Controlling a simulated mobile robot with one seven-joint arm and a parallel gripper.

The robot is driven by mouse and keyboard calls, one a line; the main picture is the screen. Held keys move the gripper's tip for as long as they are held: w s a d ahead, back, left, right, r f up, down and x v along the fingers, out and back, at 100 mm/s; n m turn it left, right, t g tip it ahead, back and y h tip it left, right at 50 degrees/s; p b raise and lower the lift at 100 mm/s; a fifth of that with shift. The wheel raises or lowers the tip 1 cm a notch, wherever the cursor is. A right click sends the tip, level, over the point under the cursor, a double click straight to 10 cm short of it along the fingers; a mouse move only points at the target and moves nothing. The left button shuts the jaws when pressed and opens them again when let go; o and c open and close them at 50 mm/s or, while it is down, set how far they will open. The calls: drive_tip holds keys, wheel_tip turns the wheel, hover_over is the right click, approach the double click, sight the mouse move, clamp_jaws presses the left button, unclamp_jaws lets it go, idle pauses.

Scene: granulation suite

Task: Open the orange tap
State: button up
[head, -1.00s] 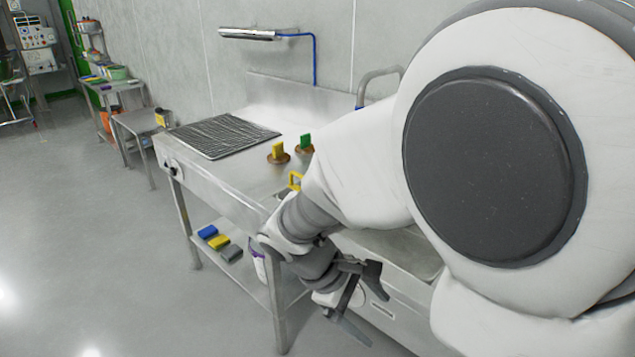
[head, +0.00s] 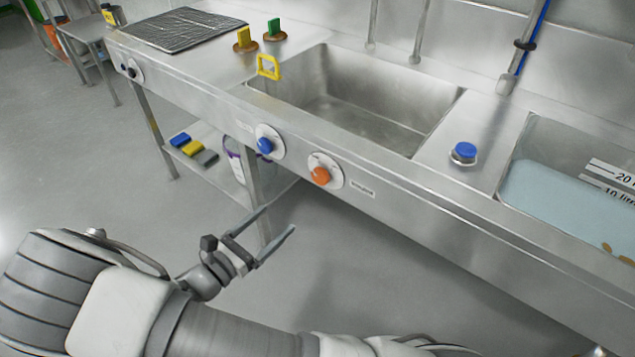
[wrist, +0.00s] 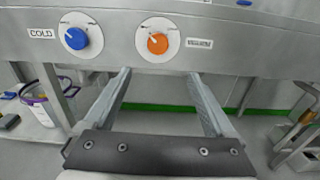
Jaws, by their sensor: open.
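The orange tap (head: 320,176) is a round knob on a pale disc, set in the front panel of the steel sink unit. In the wrist view the orange tap (wrist: 157,44) is above and between my fingers, with a label to its right. A blue knob (head: 265,145) sits to its left; in the wrist view the blue knob (wrist: 76,38) has a label reading COLD. My gripper (head: 279,222) is open and empty, below and in front of the panel, apart from both knobs. It also shows in the wrist view (wrist: 160,80).
The sink basin (head: 318,80) is above the panel. A water-filled basin (head: 560,195) is at right, with a blue-topped fitting (head: 464,152) between them. A lower shelf (head: 215,180) holds coloured blocks and a white tub (head: 236,160). The floor in front is clear.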

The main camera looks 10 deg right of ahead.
sight(318, 179)
drive_tip(key=b+x, duration=0.2)
drive_tip(key=x, duration=1.5)
drive_tip(key=shift+w+b, duration=0.3)
drive_tip(key=shift+b, duration=0.05)
drive_tip(key=shift+a, duration=0.1)
drive_tip(key=c, duration=1.3)
drive_tip(key=shift+c, duration=0.2)
